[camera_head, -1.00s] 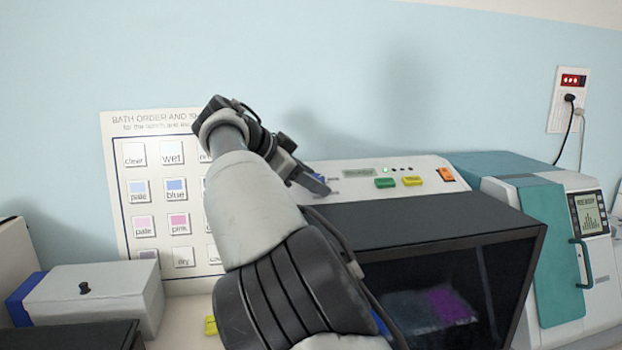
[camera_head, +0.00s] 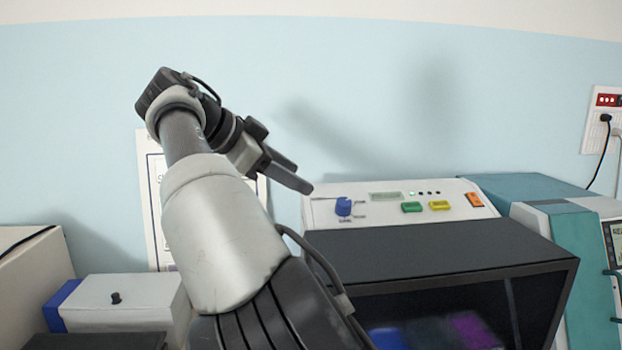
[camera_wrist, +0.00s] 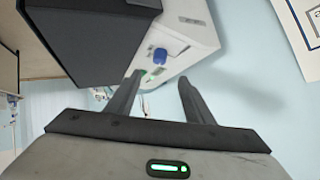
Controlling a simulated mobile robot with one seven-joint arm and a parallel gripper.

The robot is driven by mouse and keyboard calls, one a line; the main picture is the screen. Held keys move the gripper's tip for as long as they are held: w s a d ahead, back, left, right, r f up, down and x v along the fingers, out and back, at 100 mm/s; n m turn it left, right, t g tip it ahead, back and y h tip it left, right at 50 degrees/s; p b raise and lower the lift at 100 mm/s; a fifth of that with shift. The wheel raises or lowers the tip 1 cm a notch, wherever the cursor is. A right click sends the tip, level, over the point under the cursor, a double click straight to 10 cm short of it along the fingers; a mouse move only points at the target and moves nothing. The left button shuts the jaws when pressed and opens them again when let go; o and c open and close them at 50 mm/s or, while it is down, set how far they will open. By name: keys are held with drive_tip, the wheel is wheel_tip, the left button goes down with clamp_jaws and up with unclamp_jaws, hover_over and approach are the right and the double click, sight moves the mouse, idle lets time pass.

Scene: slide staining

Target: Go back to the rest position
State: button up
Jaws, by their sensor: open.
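My gripper (camera_head: 297,174) is raised in front of the pale blue wall, left of and above the staining machine (camera_head: 330,212). Its two fingers are apart with nothing between them. In the wrist view my gripper (camera_wrist: 160,88) is also open and empty, its fingers pointing towards the machine's white panel (camera_wrist: 195,22) and blue knob (camera_wrist: 157,55). In the head view the blue knob (camera_head: 343,206) sits at the panel's left end, below and right of the fingertips, and apart from them.
The machine has a dark hood (camera_head: 430,250) and green, yellow and orange buttons. A teal and white device (camera_head: 560,225) stands at right. A white box with a black knob (camera_head: 130,300) stands at left. My arm covers most of the wall chart (camera_head: 150,200). The wall above is clear.

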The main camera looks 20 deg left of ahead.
drive_tip(key=shift+v, duration=1)
